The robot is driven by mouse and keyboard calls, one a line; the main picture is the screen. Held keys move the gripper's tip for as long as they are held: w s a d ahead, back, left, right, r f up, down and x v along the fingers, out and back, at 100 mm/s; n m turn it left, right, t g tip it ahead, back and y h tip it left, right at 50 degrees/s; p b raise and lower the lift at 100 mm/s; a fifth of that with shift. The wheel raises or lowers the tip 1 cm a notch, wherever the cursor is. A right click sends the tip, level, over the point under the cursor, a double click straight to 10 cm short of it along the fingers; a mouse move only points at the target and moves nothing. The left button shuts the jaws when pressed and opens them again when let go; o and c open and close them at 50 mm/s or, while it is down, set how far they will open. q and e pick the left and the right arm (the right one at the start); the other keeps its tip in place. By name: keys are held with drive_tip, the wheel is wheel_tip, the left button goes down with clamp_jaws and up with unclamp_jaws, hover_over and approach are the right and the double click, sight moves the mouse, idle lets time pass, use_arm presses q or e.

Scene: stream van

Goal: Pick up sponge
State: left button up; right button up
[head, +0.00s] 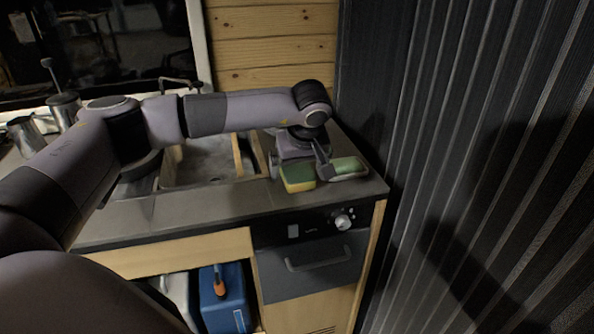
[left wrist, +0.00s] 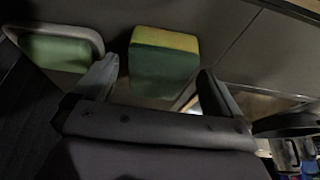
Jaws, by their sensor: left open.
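A green and yellow sponge (head: 297,181) lies on the grey counter near its right front edge. In the left wrist view the sponge (left wrist: 163,65) is between the lines of my two fingers, closer to the left finger, mostly beyond the fingertips. My left gripper (head: 299,167) is open and empty, low over the counter at the sponge, with one finger on each side. I cannot tell whether a finger touches it. The gripper hides part of the counter behind the sponge. My right gripper is not in view.
A dish holding a green bar (head: 347,166) sits just right of the sponge, close to one finger. A sink (head: 205,162) is to the left. Metal pots (head: 64,108) stand at the far left. A dark corrugated wall (head: 450,170) borders the counter's right side.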

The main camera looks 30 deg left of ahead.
sight(299, 171)
use_arm(q)
drive_tip(key=shift+w+f, duration=0.1)
drive_tip(key=shift+f, duration=0.2)
drive_tip(key=c, duration=1.1)
drive_tip(key=shift+o, duration=0.2)
drive_tip(key=shift+r, duration=0.1)
wheel_tip(299, 171, up, 20)
drive_tip(key=shift+o, duration=0.4)
